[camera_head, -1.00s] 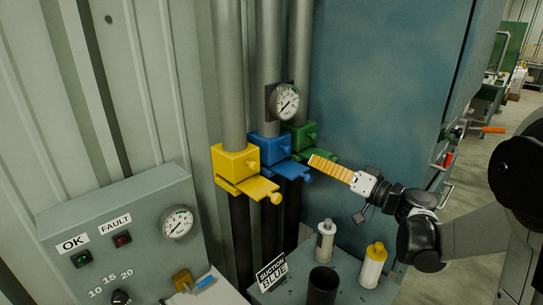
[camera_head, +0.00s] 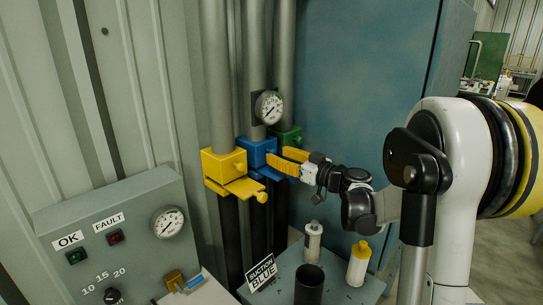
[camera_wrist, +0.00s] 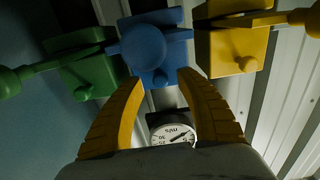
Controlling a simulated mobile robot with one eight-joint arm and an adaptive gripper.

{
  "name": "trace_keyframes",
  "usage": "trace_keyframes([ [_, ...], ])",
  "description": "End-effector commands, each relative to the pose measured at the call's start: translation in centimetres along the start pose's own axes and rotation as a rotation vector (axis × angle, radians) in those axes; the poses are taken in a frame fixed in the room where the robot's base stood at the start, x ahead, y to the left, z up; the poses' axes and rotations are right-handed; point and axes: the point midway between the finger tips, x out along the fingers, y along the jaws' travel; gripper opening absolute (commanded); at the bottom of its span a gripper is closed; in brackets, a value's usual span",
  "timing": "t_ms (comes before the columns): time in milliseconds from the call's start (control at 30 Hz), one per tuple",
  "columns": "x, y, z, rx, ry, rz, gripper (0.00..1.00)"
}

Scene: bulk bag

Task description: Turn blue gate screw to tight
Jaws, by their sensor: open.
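The blue gate (camera_head: 255,152) sits between the yellow gate (camera_head: 222,165) and the green gate (camera_head: 287,138). My gripper (camera_head: 270,158) is in front of the blue gate, its yellow fingers pointing at it and covering its screw in the head view. In the wrist view the blue gate (camera_wrist: 178,36) is ahead, with its small blue screw (camera_wrist: 160,79) between the open fingertips (camera_wrist: 157,78). The fingers stand apart on either side of it; contact cannot be told. The round blue end of the gate's slide (camera_wrist: 142,46) is just above the screw.
The green gate (camera_wrist: 88,70) and yellow gate (camera_wrist: 230,52) flank closely in the wrist view. A gauge (camera_head: 269,107) hangs above the gates. Below are a dark cup (camera_head: 309,286), two bottles (camera_head: 313,241) (camera_head: 358,263) and a "SUCTION BLUE" sign (camera_head: 261,272).

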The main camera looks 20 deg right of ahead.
Motion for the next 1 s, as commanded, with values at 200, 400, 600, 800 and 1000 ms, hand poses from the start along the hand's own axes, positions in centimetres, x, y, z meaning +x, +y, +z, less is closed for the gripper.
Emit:
trace_keyframes([
  [200, 2.4, 0.0, 0.0, 0.001, 0.0, 0.0, 0.43],
  [400, 2.8, 0.0, 0.0, 0.001, 0.0, 0.001, 0.43],
  [600, 2.7, 0.0, 0.0, 0.001, 0.0, 0.0, 0.2],
  [800, 2.7, 0.0, 0.0, 0.001, 0.0, 0.0, 0.0],
  [1000, 2.7, 0.0, 0.0, 0.02, 0.0, 0.0, 0.0],
])
